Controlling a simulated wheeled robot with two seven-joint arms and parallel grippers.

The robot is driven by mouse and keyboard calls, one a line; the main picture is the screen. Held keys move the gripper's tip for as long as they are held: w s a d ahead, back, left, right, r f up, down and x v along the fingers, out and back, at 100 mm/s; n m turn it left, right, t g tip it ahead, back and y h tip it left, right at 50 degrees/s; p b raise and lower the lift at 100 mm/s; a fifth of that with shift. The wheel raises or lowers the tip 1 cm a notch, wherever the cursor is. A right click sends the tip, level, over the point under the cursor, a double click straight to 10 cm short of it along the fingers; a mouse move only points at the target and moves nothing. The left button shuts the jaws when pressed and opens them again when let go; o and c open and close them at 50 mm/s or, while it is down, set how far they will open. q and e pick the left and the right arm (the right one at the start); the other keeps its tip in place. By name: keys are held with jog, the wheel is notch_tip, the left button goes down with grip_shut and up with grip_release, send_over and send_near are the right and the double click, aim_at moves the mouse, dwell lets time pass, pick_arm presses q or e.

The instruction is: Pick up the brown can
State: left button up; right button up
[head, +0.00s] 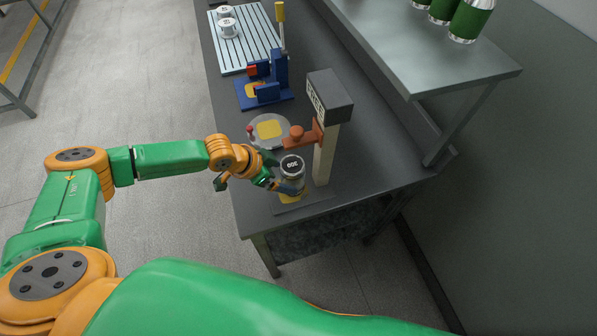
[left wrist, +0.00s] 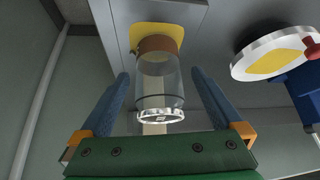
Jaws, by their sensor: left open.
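In the left wrist view the can (left wrist: 158,82) looks clear-sided, with a brown band at the pad end and a silver rim towards me. My left gripper (head: 279,178) is at the can with its blue fingers open. In the left wrist view the fingers of my left gripper (left wrist: 161,84) lie on either side of the can, with a visible gap at each side. My right gripper is not in view.
A post with a dark box head (head: 331,95) and an orange arm (head: 303,137) stands close behind the can. A round plate with a yellow pad (head: 269,130), a blue fixture (head: 266,88) and a slatted tray (head: 243,45) lie farther along. A shelf (head: 440,50) overhangs at right.

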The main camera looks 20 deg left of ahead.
pick_arm(q)
jog(key=x, duration=0.4)
jog(key=shift+w+d+f, duration=0.15)
jog(key=shift+d+f, duration=0.05)
jog(key=shift+d, duration=0.1)
jog(key=shift+w+d+f, duration=0.25)
jog(key=shift+s+a+r, duration=0.1)
jog(key=shift+s+a, duration=0.05)
jog(key=shift+s, duration=0.05)
jog(key=c, duration=0.7)
jog(key=shift+w, duration=0.1)
jog(key=c, duration=0.6)
